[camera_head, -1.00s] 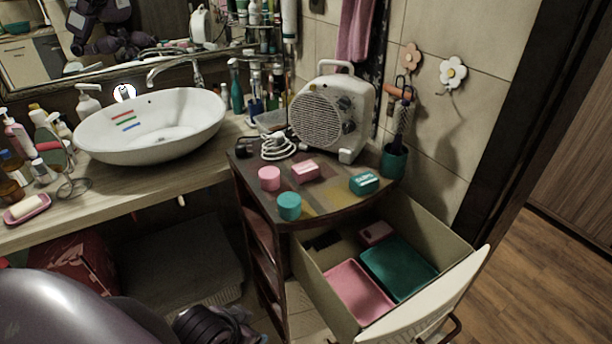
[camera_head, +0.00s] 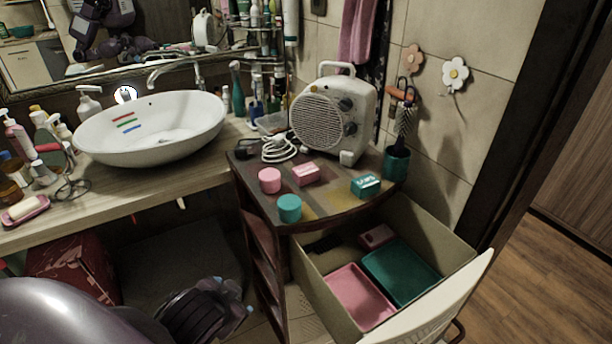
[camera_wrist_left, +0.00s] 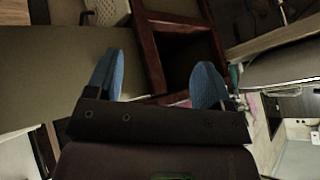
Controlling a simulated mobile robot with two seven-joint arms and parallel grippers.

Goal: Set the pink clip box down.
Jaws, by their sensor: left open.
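A small pink box (camera_head: 306,174) with a pale mark on its lid sits on the cabinet top, between a round pink box (camera_head: 269,180) and a teal box (camera_head: 365,185). Another small pink box (camera_head: 377,236) lies at the back of the open drawer, behind the trays. I cannot tell which of the two is the clip box. My left gripper (camera_head: 236,298) is low, left of the cabinet and below its top, apart from both boxes. In the left wrist view its blue fingertips (camera_wrist_left: 160,80) are spread with nothing between them. My right gripper is out of view.
The open drawer (camera_head: 311,278) holds a pink tray (camera_head: 360,296) and a teal tray (camera_head: 401,273). A round teal box (camera_head: 289,208), a fan heater (camera_head: 330,120) with a coiled cord and a teal cup (camera_head: 396,162) stand on the cabinet. A basin (camera_head: 150,128) is at left.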

